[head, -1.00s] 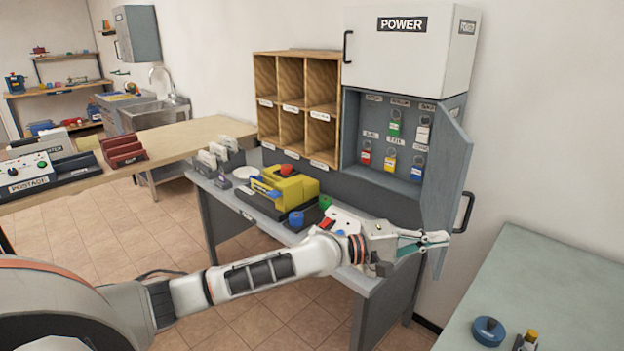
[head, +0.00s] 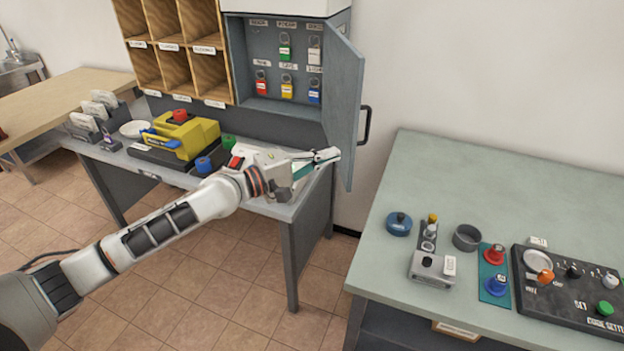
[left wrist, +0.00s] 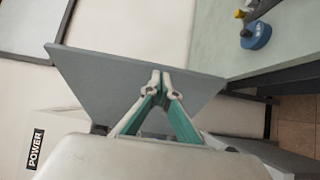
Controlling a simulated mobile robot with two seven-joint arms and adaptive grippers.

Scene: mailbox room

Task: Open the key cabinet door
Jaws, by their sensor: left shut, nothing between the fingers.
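The grey key cabinet (head: 240,60) holds several coloured key tags on its back panel. Its door (head: 343,100) stands wide open, swung out on the right side, with a dark handle (head: 365,125) on its outer face. My left gripper (head: 332,155) is shut and empty at the lower part of the door, on its inner side. In the left wrist view the closed fingertips (left wrist: 163,76) lie in front of the grey door panel (left wrist: 95,75); whether they touch it I cannot tell. My right gripper is out of view.
Below the cabinet is a grey desk (head: 295,212) with a yellow device (head: 185,135) and wooden pigeonholes (head: 180,68) above. A green-topped table (head: 440,190) with stamps and a control box (head: 575,290) stands at right. Tiled floor lies between them.

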